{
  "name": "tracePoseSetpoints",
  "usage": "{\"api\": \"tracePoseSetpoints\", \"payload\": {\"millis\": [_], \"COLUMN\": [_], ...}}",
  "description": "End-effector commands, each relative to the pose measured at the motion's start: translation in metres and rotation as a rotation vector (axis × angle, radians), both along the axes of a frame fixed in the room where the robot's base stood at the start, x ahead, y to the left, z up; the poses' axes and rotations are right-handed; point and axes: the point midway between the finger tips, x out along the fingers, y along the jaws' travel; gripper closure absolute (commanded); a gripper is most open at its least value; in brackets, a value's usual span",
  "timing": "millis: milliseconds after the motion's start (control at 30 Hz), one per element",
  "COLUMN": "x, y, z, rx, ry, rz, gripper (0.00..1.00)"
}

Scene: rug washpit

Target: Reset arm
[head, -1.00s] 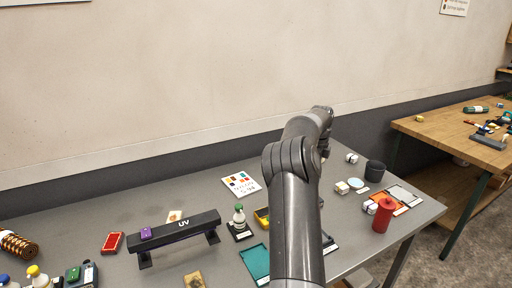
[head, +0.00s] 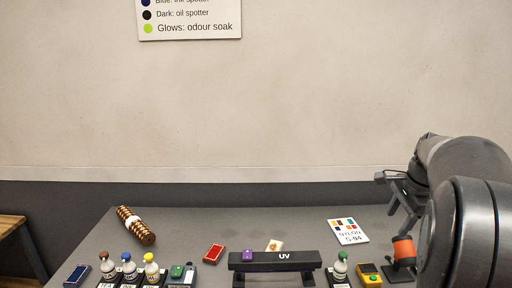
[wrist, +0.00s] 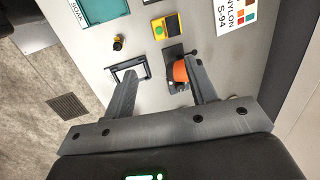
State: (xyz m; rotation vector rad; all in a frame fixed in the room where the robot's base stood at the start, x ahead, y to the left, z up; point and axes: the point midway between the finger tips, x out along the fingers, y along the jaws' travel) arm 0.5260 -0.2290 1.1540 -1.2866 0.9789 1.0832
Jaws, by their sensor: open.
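My gripper (head: 393,192) is at the right of the head view, raised above the grey table (head: 190,225). In the wrist view its two fingers (wrist: 160,75) are spread apart, with nothing held between them. An orange cylinder on a dark stand (head: 403,250) is below the gripper in the head view. In the wrist view the orange cylinder (wrist: 180,71) shows beside the right finger, partly hidden by it; I cannot tell the gap.
A UV lamp bar (head: 275,261), a red box (head: 214,253), a brown coil roll (head: 136,225) and several bottles stand on the table. A Nylon S-94 card (head: 348,231) lies near the gripper. A yellow box (head: 369,276) is at the front. The back middle is clear.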

Motion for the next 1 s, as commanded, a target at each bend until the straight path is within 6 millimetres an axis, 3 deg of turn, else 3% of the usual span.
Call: {"api": "tracePoseSetpoints", "payload": {"millis": [33,300,600,800,1000], "x": [-0.011,-0.072,-0.151,-0.202,-0.23], "y": [0.018,0.102,0.178,0.211,0.226], "z": [0.007,0.021,0.01,-0.011,-0.029], "rx": [-0.014,-0.13,-0.32,-0.471,-0.574], "ry": [-0.023,-0.113,-0.201,-0.239,-0.252], "rz": [0.072,0.484,0.946,1.228,1.397], "gripper": [0.48,0.48,0.48,0.48,0.48]}}
